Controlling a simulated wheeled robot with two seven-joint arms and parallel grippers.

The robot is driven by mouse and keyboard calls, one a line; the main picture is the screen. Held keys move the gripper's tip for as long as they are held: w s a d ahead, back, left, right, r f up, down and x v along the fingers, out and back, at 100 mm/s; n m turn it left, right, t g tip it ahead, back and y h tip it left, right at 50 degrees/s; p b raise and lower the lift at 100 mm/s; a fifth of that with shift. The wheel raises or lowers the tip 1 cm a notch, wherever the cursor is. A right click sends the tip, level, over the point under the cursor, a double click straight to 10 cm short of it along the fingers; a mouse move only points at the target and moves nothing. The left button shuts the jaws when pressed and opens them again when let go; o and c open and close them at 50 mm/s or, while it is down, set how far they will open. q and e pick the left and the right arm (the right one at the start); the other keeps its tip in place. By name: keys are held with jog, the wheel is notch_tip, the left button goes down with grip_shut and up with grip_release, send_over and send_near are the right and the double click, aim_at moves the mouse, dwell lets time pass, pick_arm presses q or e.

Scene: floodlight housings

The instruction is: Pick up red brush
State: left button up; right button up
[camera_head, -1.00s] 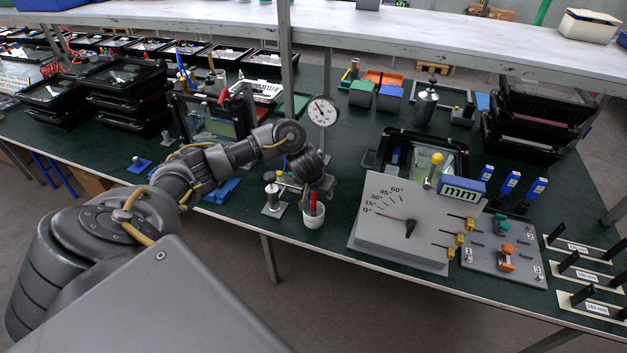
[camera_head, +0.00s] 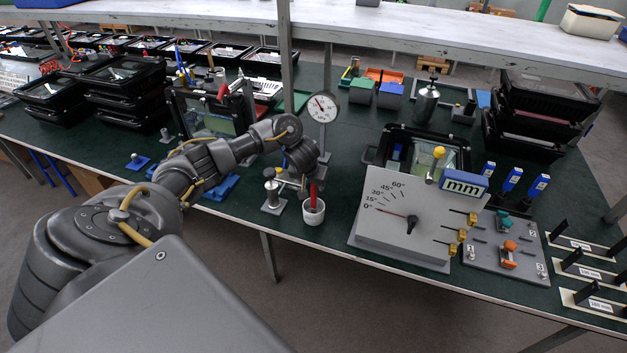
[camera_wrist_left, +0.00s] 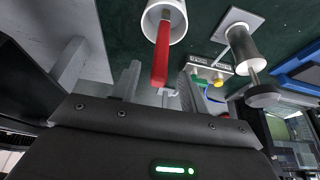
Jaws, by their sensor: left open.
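The red brush (camera_head: 313,195) stands in a small white cup (camera_head: 314,213) near the front edge of the green workbench. In the left wrist view the red handle (camera_wrist_left: 160,55) sticks out of the white cup (camera_wrist_left: 178,20) toward my gripper. My left gripper (camera_wrist_left: 162,85) is open, with the end of the red handle near its fingertips and between them in the picture. I cannot tell whether the fingers touch it. In the head view my left gripper (camera_head: 303,184) is just behind and above the cup, partly hidden by its own wrist. My right gripper is not in view.
A metal post on a square plate (camera_head: 272,200) stands close left of the cup. A round dial gauge (camera_head: 323,107) stands behind. A grey angle-scale board (camera_head: 400,220) is to the right. Black trays (camera_head: 125,75) are stacked at the left.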

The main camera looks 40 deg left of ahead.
aim_at(314, 188)
pick_arm(q)
jog(key=x, duration=0.4)
jog(key=shift+w+f, duration=0.2)
jog(key=shift+f, duration=0.15)
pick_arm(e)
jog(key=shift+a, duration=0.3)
pick_arm(q)
grip_shut()
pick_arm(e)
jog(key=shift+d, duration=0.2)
pick_arm(q)
jog(key=shift+r, duration=0.1)
